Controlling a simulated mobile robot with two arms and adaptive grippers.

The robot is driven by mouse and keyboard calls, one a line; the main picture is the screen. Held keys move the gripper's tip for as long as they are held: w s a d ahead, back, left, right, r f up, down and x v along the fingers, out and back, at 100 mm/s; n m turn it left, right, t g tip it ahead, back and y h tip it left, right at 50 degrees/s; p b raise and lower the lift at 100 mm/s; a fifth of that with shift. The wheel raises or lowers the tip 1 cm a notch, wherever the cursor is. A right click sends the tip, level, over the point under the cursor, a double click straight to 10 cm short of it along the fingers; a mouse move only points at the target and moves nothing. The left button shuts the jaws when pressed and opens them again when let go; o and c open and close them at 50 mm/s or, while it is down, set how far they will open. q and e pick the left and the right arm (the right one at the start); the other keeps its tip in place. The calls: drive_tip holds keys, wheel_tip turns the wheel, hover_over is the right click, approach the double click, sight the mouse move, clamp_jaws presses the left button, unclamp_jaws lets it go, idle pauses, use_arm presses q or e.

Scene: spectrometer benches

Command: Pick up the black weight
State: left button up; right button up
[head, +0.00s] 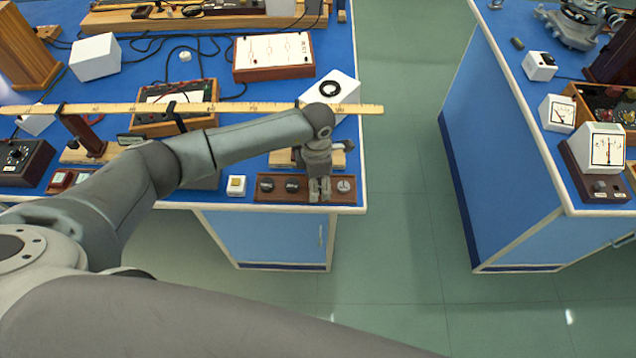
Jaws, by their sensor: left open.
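A brown wooden tray (279,200) lies at the front right edge of the left blue bench. It holds two dark, round weights, one on the left (266,185) and one beside it (292,185). A lighter, silvery round piece (343,186) sits in its right end. My left gripper (319,195) is open and points down over the tray, between the second dark weight and the silvery piece. It hides that part of the tray, so I cannot tell what lies between or under its fingers. My right gripper is out of view.
A long wooden ruler (355,109) crosses the bench behind the gripper. A white block with a black ring (330,88) stands behind it. A small white box (236,186) sits left of the tray. Green floor (395,200) separates this bench from the right one.

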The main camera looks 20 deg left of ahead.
use_arm(q)
drive_tip(key=c, duration=1.2)
